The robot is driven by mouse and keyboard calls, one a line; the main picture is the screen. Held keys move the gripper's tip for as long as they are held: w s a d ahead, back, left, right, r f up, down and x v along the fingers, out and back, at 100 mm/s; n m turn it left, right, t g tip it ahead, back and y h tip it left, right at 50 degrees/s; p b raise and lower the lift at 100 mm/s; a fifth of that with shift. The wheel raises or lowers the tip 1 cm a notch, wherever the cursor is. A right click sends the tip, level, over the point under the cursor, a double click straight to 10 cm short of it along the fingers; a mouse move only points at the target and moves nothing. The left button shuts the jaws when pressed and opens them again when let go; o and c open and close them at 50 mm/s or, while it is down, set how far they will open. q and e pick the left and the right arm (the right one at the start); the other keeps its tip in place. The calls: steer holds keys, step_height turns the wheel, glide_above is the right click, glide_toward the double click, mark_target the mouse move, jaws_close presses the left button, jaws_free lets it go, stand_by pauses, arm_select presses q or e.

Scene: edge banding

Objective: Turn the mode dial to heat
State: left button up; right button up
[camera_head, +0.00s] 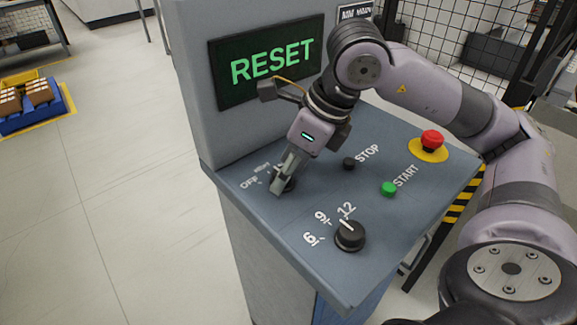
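The dark mode dial (290,184) sits on the console's sloped top at its left side, mostly hidden behind gripper fingers. The label OFF (249,183) is beside it, with another small label (262,168) partly hidden and too small to read. My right gripper (279,184) comes down from above with its fingertips at the dial. The fingers look close together, but I cannot tell whether they are shut on the dial. The dial's pointer is hidden. The green-lettered display (272,60) above reads RESET. My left gripper is not in view.
The console (330,200) also bears a black STOP button (349,164), a green START button (389,189), a red emergency button (432,140) on yellow, and a black 6-9-12 knob (350,236). A blue crate (42,117) stands far left; the floor between is clear.

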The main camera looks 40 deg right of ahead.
steer(key=v, duration=1.2)
steer(key=shift+w, duration=0.1)
